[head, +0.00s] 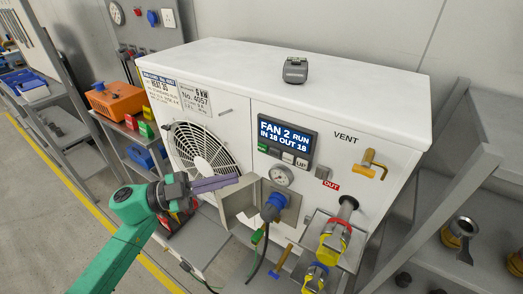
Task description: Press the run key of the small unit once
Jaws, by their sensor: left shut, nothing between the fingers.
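A white cabinet unit (390,90) fills the middle of the head view, with a "6 KW No. 4057" label on its front. Its dark control panel (312,134) has a blue display (284,134) reading "FAN 2 RUN, IN 18 OUT 18". Below the display are a green key (262,147), a pale key (288,157) and a key marked UP (302,162); the lettering on the first two is too small to read. My left gripper (236,178) is shut and empty, in front of the unit, below and left of the keys, apart from them in the picture. My right gripper is not in view.
A pressure gauge (281,176), an open grey box door (238,208), a blue connector (273,206) and yellow-handled valves (334,238) crowd the lower front. A brass tap (374,165) is at right. A grey device (295,70) lies on top. Shelves flank both sides.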

